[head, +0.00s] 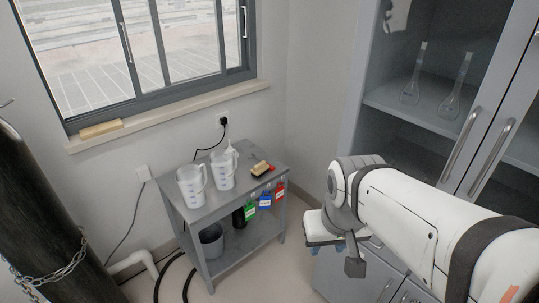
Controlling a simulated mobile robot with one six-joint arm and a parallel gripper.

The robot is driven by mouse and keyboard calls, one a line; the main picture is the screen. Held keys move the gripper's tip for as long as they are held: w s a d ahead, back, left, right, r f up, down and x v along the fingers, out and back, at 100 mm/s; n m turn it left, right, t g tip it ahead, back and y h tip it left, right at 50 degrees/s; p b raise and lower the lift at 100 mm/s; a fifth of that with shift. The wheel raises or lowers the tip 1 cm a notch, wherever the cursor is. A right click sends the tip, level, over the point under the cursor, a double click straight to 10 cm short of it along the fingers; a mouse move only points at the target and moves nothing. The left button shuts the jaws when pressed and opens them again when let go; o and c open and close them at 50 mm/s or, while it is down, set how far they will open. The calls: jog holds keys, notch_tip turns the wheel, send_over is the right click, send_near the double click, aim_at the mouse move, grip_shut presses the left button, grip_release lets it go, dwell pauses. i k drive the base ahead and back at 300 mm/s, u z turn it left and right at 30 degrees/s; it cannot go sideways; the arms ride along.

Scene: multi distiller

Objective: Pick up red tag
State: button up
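The red tag (279,191) hangs at the right end of the front edge of a small grey cart (207,216). A blue tag (265,200) and a green tag (250,211) hang beside it to the left. The white arm comes in from the right. Its end, my gripper (337,250), is to the right of the cart, in front of the grey cabinet and apart from the red tag. The fingers are small and partly hidden, so I cannot tell whether they are open or shut.
Two measuring jugs (191,186) and a wooden-backed brush (261,167) stand on the cart top. A bucket (211,241) is on its lower shelf. A tall cabinet (436,117) with flasks is at right; a dark cylinder (38,205) with a chain is at left. Hoses lie on the floor.

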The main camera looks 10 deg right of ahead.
aim_at(278, 193)
jog(key=u, duration=0.05)
jog(key=i, duration=1)
jog(key=z, duration=0.05)
